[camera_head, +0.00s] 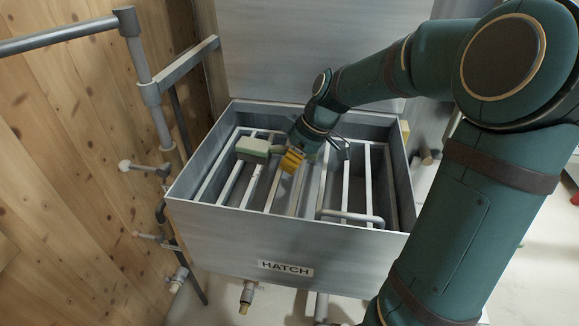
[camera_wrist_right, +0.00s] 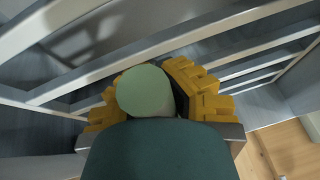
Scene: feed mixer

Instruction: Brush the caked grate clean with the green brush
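The green brush (camera_head: 252,147) has a pale green block head over the left part of the grate. Its round pale green handle end (camera_wrist_right: 145,92) shows in the right wrist view. My right gripper (camera_head: 291,160) has yellow fingers closed around the handle, also seen in the right wrist view (camera_wrist_right: 160,95). The grate (camera_head: 346,180) is a set of light metal bars inside the open grey box. The brush head hides parts of some left bars, and I cannot tell if its bristles touch them. Small brownish specks show on a bar just below the brush. My left gripper is out of view.
The box (camera_head: 230,235) has raised walls around the grate and a HATCH label (camera_head: 286,268) in front. A bar handle (camera_head: 350,216) stands over the grate's front right. Pipes (camera_head: 150,95) and a wooden wall (camera_head: 70,170) are at the left.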

